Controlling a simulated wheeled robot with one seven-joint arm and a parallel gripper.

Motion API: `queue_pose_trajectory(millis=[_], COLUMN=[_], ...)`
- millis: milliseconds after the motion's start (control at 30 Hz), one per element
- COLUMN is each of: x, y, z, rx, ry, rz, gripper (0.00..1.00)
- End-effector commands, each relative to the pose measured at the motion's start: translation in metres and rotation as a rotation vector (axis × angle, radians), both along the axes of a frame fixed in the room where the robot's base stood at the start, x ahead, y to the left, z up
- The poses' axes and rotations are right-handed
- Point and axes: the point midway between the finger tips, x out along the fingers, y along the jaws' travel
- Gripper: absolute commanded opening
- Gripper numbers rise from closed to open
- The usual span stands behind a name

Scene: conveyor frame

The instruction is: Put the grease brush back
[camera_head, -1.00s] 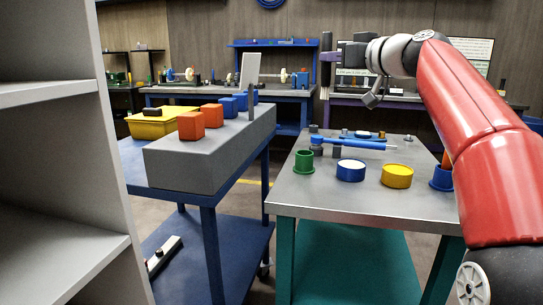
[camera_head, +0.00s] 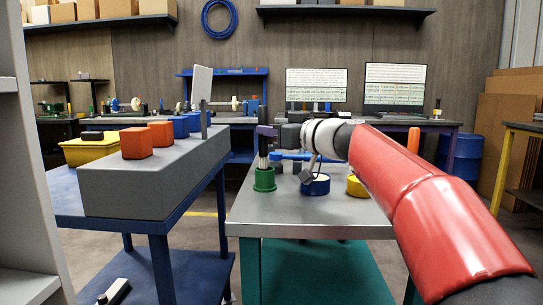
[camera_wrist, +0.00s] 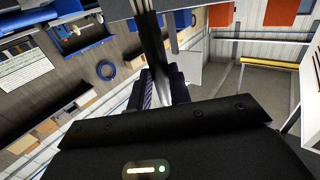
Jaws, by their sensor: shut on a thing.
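My gripper (camera_head: 267,132) points left above the front-left part of the metal-topped table. Its purple fingers are shut on a dark upright thing, which I take to be the grease brush (camera_head: 263,148). The brush's lower end is at the mouth of the green cup (camera_head: 264,182); I cannot tell whether it is inside or just above or behind it. In the wrist view the brush (camera_wrist: 152,40) shows as a long dark shape between the purple fingers (camera_wrist: 162,88).
An orange handle (camera_head: 413,140) rises beyond my arm. A grey block (camera_head: 150,185) bearing orange and blue cubes stands left, across a gap.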

Motion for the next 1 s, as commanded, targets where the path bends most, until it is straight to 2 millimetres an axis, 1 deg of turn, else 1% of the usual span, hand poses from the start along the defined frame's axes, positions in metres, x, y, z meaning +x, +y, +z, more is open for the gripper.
queue_pose_trajectory(millis=[67, 200, 300, 600, 867, 900, 1000], x=[0.0, 0.0, 0.0, 0.0, 0.0, 0.0, 0.0], y=[0.0, 0.0, 0.0, 0.0, 0.0, 0.0, 0.0], z=[-0.006, -0.028, -0.038, -0.04, -0.046, -0.045, -0.044], rx=[0.002, 0.001, 0.001, 0.0, 0.001, 0.001, 0.001], ry=[0.001, 0.002, 0.001, -0.001, -0.001, 0.0, 0.001], rz=[0.0, 0.0, 0.0, 0.0, 0.0, 0.0, 0.0], gripper=[0.0, 0.0, 0.0, 0.0, 0.0, 0.22, 0.35])
